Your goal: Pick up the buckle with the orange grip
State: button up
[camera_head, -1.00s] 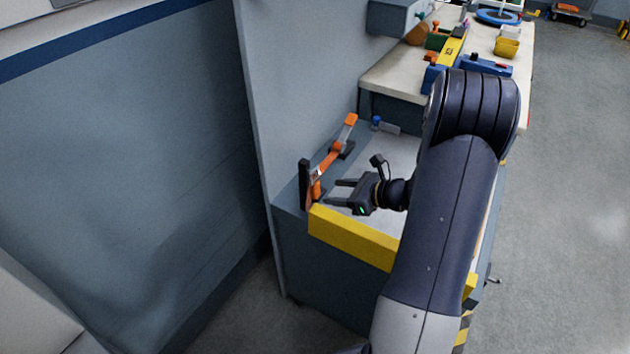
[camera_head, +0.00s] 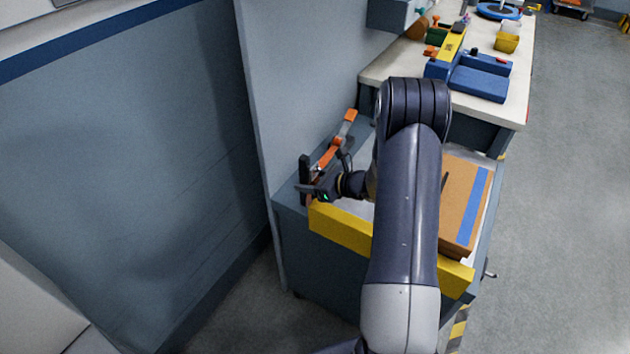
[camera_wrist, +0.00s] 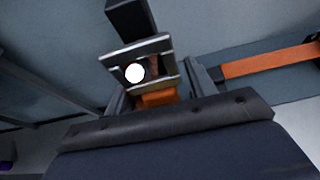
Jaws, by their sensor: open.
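The buckle shows in the wrist view as a metal frame (camera_wrist: 150,62) with a bright white round spot, and its orange grip (camera_wrist: 158,97) is just below. My gripper (camera_wrist: 158,90) is open, with one finger on each side of the orange grip; I cannot tell whether they touch it. In the head view my gripper (camera_head: 310,186) is at the near end of the orange strap (camera_head: 328,158), by a black upright block (camera_head: 304,172). It hides most of the buckle there. The black block also shows in the wrist view (camera_wrist: 130,18).
A yellow edge bar (camera_head: 340,229) runs along the front of the grey bench. A cardboard box with a blue stripe (camera_head: 458,205) stands to the right of my arm. A wall panel (camera_head: 262,90) rises close on the left. A white table (camera_head: 515,100) with several items lies behind.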

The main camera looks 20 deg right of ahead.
jog(key=shift+c, duration=0.4)
jog(key=c, duration=1.1)
jog(key=shift+o, duration=0.2)
jog(key=shift+r, duration=0.15)
